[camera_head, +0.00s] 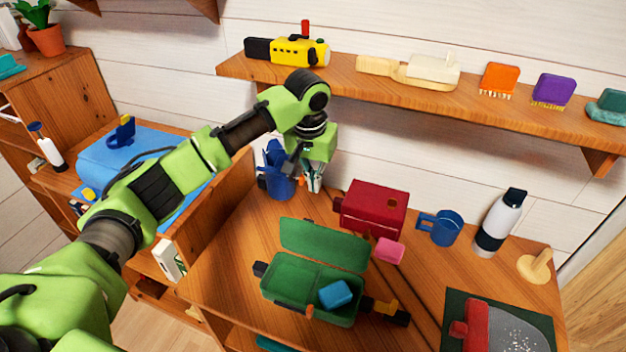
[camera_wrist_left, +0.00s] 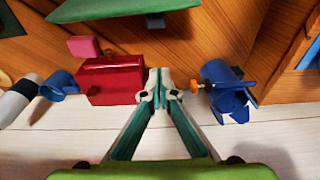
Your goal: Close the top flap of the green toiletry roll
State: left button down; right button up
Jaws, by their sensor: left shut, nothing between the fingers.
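The green toiletry roll (camera_head: 285,278) lies open on the wooden desk. Its top flap (camera_head: 325,243) is raised along the far side, leaning back toward the wall. A blue block (camera_head: 335,293) sits in its right compartment. The flap's edge also shows at the top of the left wrist view (camera_wrist_left: 110,8). My left gripper (camera_head: 313,185) is shut and empty. It is beyond the flap, near the wall, between a dark blue holder (camera_head: 277,168) and a red box (camera_head: 373,208). It is apart from the flap. My right gripper is not in view.
A pink block (camera_head: 389,250) lies just right of the flap. A blue mug (camera_head: 441,228) and a white bottle (camera_head: 499,222) stand further right. A wooden shelf (camera_head: 400,92) with several items overhangs the back of the desk. Bare desk lies left of the roll.

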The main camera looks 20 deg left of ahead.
pick_arm(q)
notch_tip(320, 180, down, 7)
jog(key=s+p, duration=0.2)
jog(key=p, duration=0.2)
jog(key=shift+s, duration=0.4)
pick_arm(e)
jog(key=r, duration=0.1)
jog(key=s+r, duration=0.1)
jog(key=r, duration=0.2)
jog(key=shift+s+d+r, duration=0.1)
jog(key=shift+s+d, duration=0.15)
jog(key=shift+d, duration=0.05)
pick_arm(q)
jog(key=shift+w+a+r, duration=0.1)
jog(key=shift+w, duration=0.05)
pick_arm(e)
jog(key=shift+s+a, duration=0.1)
